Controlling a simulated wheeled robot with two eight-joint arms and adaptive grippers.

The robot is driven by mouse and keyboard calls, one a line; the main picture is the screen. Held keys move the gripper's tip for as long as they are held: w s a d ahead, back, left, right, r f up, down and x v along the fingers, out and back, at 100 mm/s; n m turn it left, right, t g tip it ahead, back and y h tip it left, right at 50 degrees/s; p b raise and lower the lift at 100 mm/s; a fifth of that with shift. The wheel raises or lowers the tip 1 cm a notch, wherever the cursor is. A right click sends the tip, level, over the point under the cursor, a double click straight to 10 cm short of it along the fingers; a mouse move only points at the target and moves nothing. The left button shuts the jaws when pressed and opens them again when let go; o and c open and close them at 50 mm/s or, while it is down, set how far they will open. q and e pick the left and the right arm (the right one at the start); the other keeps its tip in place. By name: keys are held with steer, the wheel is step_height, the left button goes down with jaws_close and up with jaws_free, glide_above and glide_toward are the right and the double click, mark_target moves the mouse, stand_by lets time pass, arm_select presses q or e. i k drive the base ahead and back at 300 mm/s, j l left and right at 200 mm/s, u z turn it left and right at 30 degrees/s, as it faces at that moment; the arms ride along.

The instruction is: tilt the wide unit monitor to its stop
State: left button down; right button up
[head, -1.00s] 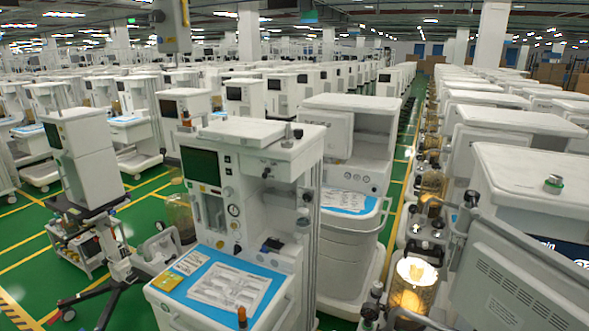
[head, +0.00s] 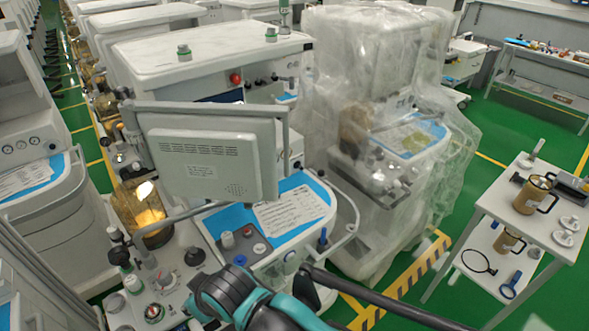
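A grey monitor (head: 205,158), likely the task's wide unit monitor, shows its vented back with a small label in the left half of the head view. Its screen faces away and is hidden. It sits inside a grey bracket (head: 283,150) and looks slightly tilted; whether it is at its stop I cannot tell. A white machine with a wide top (head: 225,42) stands behind it. A teal and black arm part (head: 240,298), which looks like mine, is at the bottom edge, below and apart from the monitor. No gripper fingers show.
A glass canister (head: 140,212) stands left of the monitor. A blue-topped work surface (head: 310,205) with papers lies below right. A plastic-wrapped machine (head: 375,110) stands to the right. A white table (head: 490,203) holds gold jugs.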

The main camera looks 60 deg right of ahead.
mark_target(226, 157)
steer(key=k+z, duration=0.15)
steer(key=z, duration=1.4)
steer(key=k+l, duration=0.1)
steer(key=l, duration=0.25)
steer(key=k+l+z, duration=0.1)
steer(key=l, duration=0.3)
steer(key=k+l, duration=0.1)
steer(key=l, duration=0.25)
